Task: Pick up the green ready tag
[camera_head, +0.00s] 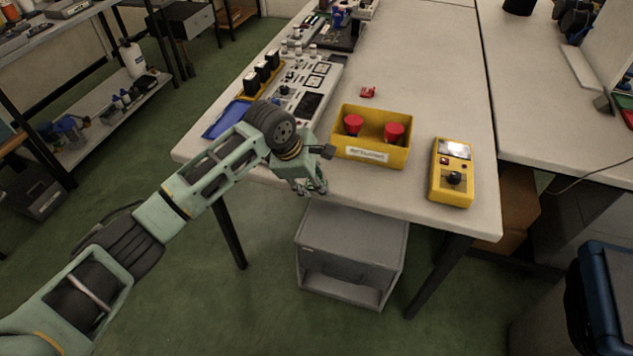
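I cannot make out a green ready tag in this view. My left arm comes in from the left, and its gripper (316,190) hangs at the table's front edge, just left of and in front of the yellow bin. Its fingers point down and look small; I cannot tell whether they are open or shut, and no held object shows. The yellow bin (372,154) has a white label and holds two red-topped things (394,132). A small red item (368,92) lies behind the bin. My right gripper is not in view.
A yellow handheld device (452,172) lies on the right of the white table (432,75). A grey panel with meters (312,84), a blue sheet or tray (226,121) and black blocks stand at the left. A grey cabinet (350,250) is below. Clear tabletop extends behind the bin.

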